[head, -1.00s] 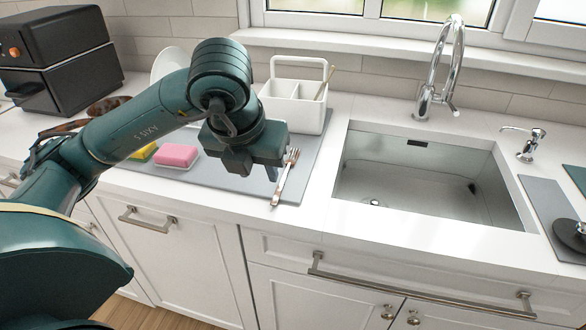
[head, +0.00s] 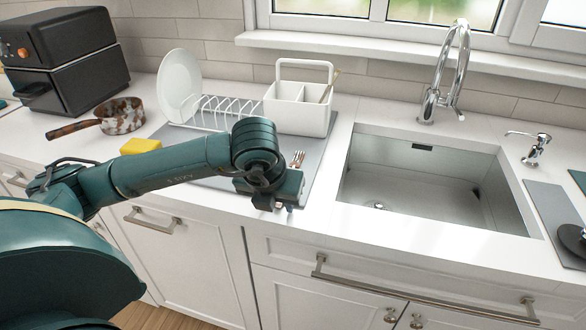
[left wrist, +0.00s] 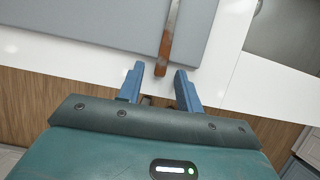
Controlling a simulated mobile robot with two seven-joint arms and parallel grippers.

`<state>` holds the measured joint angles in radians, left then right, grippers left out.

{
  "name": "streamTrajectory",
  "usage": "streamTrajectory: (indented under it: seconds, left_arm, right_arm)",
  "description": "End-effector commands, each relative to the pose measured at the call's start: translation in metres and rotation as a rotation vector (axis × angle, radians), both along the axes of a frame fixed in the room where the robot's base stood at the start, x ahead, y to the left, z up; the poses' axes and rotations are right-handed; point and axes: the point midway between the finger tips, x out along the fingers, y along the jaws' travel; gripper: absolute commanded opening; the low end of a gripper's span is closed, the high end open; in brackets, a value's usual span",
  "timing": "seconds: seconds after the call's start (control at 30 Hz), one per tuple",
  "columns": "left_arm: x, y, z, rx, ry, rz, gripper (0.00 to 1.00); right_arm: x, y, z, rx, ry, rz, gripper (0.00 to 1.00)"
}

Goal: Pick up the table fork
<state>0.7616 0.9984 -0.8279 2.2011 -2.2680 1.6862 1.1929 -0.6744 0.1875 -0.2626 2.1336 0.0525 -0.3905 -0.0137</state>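The table fork lies on the counter beside the sink, partly on the grey mat. In the head view only its metal tines (head: 297,159) show; my left arm hides the rest. In the left wrist view its brown handle (left wrist: 166,50) points toward my left gripper (left wrist: 160,70). The two blue fingers are apart, with the handle's end in line with the gap between their tips. They do not visibly touch it. In the head view the left gripper (head: 284,207) is low over the counter's front edge. My right gripper is not in view.
A grey mat (head: 318,165) carries a white dish rack (head: 225,108), a white caddy (head: 298,112) and a yellow sponge (head: 140,146). The sink (head: 420,185) is to the right. A pan (head: 120,115) stands at the left. The counter strip between mat and sink is clear.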

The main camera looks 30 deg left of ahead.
Motion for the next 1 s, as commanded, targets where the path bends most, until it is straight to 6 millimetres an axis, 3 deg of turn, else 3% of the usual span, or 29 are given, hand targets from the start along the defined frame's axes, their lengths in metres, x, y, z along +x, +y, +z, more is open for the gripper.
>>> streamTrajectory:
  seconds: [0.67, 1.0]
  left_arm:
    - [0.0000, -0.0003, -0.0030, -0.001, 0.000, 0.000, 0.35]
    - [-0.0002, -0.0003, -0.0023, -0.001, 0.001, 0.000, 0.08]
  right_arm:
    - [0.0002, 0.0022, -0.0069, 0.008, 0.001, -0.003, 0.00]
    - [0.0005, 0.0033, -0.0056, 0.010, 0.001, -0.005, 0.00]
